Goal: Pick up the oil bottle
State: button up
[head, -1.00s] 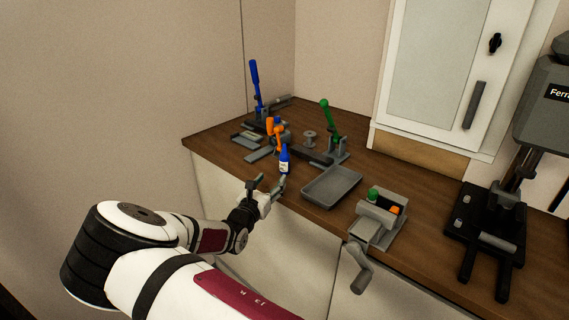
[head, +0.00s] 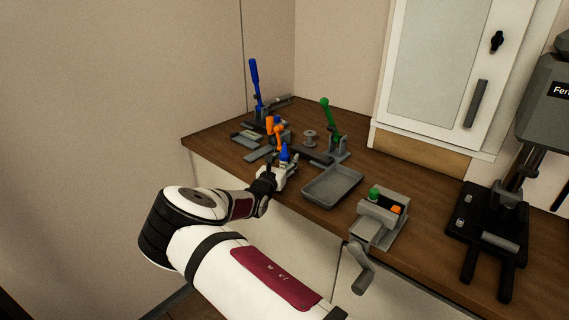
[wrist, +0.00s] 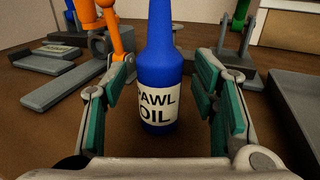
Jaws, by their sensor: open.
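The oil bottle (wrist: 160,72) is blue with a pale label reading "PAWL OIL". It stands upright on the brown worktop in the wrist view, between the two fingers of my gripper (wrist: 165,110). The fingers have green pads and are open, with a gap on each side of the bottle. In the head view only the blue upper part of the bottle (head: 284,153) shows, and my gripper (head: 283,168) hides its lower part.
An orange-handled tool (head: 277,134) stands just behind the bottle. A grey tray (head: 333,184) lies to its right. A blue lever (head: 255,80) and a green lever (head: 329,118) rise farther back. A grey crank device (head: 377,215) sits at the front edge.

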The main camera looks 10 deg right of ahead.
jog(key=c, duration=1.3)
jog(key=shift+r, duration=0.15)
